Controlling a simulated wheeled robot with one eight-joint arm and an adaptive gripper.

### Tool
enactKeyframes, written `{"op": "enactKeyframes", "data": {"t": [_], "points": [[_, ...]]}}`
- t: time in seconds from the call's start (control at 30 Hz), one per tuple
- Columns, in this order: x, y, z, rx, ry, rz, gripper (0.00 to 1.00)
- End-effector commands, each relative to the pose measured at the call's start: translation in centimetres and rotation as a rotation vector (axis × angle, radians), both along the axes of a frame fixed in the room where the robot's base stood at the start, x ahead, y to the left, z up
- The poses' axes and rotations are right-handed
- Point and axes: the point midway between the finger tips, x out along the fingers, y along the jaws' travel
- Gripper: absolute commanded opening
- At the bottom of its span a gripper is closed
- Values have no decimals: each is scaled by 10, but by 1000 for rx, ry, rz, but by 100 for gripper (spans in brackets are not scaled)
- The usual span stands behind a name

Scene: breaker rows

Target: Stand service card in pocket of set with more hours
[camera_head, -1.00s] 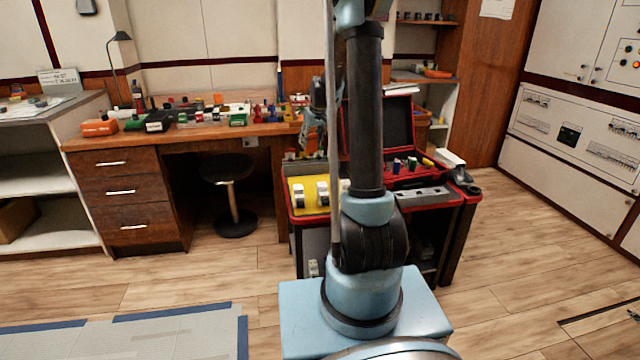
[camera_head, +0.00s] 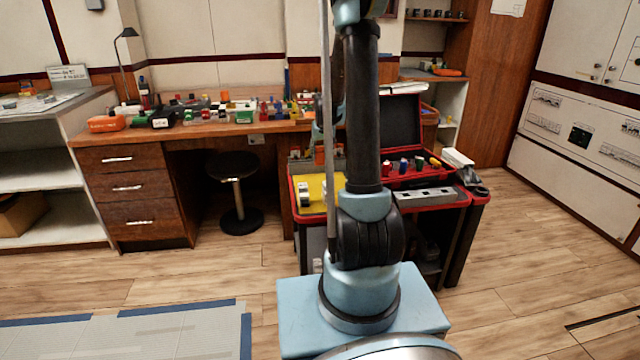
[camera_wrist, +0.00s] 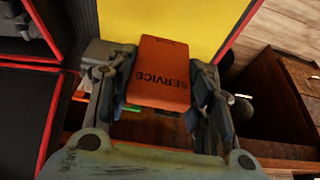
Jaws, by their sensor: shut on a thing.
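The orange service card (camera_wrist: 160,75), lettered "SERVICE", is between the two fingers of my gripper (camera_wrist: 163,82) in the wrist view. My gripper is shut on it. The lettering appears upside down. Behind the card lies a yellow mat (camera_wrist: 195,22). In the head view my arm hides most of my gripper and the card. White units (camera_head: 304,194) stand on the yellow mat of the red-edged cart (camera_head: 431,204); my arm covers part of this row. No hour readings or card pocket can be made out.
An open red case (camera_head: 388,128) with several coloured items stands at the cart's back. A grey slotted strip (camera_head: 425,195) lies at its front right. The wooden workbench (camera_head: 190,138) on the left is crowded. A black stool (camera_head: 236,195) stands below it.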

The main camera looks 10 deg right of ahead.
Motion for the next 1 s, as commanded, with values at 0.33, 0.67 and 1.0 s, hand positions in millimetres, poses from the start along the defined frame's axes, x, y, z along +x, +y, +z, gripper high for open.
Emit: {"op": "enactKeyframes", "data": {"t": [0.33,0.67,1.0], "points": [[0,0,-48,0,0,-2,24],[0,0,-70,-1,0,-1,24],[0,1,-94,0,0,-1,24]]}}
